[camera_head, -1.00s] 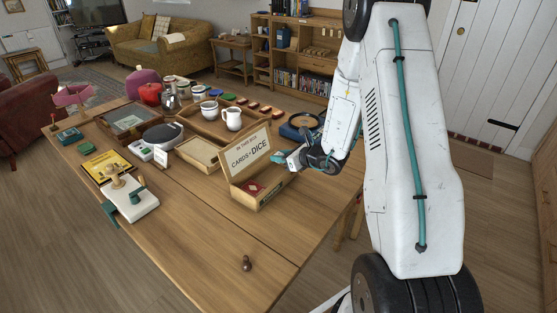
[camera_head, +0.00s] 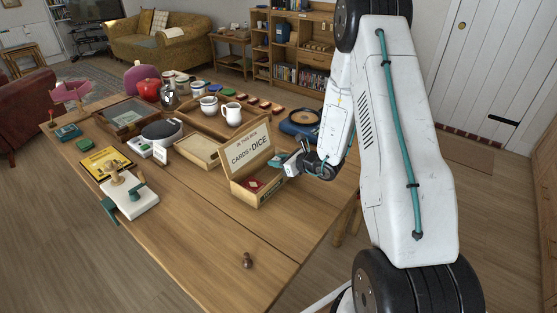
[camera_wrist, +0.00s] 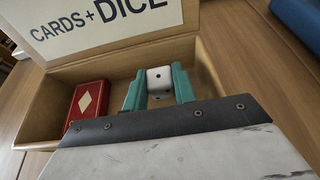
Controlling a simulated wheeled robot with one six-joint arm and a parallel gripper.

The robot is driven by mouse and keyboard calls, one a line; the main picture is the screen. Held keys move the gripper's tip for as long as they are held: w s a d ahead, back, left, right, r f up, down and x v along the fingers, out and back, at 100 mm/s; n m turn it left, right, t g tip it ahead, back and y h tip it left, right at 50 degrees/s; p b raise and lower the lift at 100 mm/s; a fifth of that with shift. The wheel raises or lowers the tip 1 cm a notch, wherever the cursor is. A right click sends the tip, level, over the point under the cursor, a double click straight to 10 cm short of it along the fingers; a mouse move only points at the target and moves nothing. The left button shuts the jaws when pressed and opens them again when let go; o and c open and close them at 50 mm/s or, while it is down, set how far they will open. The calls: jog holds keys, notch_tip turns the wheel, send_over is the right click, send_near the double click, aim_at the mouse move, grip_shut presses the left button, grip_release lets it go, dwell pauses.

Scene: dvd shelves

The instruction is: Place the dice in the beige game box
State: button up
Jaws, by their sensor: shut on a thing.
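The beige game box (camera_head: 262,197) stands on the table with its lid raised, lettered "CARDS + DICE". In the wrist view the box (camera_wrist: 110,66) fills the upper part, with a red card pack (camera_wrist: 88,104) in its left part. My gripper (camera_wrist: 160,82) has teal fingers shut on a white die (camera_wrist: 160,79) with dark pips. The die is over the box's open inside, right of the card pack; its height above the floor is hard to tell. In the head view my gripper (camera_head: 282,160) is at the box's right side, and the die cannot be made out.
A shallow empty wooden tray (camera_head: 200,150) stands left of the box. A blue round-topped device (camera_head: 301,124) stands behind my gripper. A white mug (camera_head: 231,114) is on the tray behind.

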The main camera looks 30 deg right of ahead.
jog(key=shift+f, duration=0.1)
jog(key=o, duration=0.9)
jog(key=shift+s, duration=0.1)
jog(key=shift+o, duration=0.2)
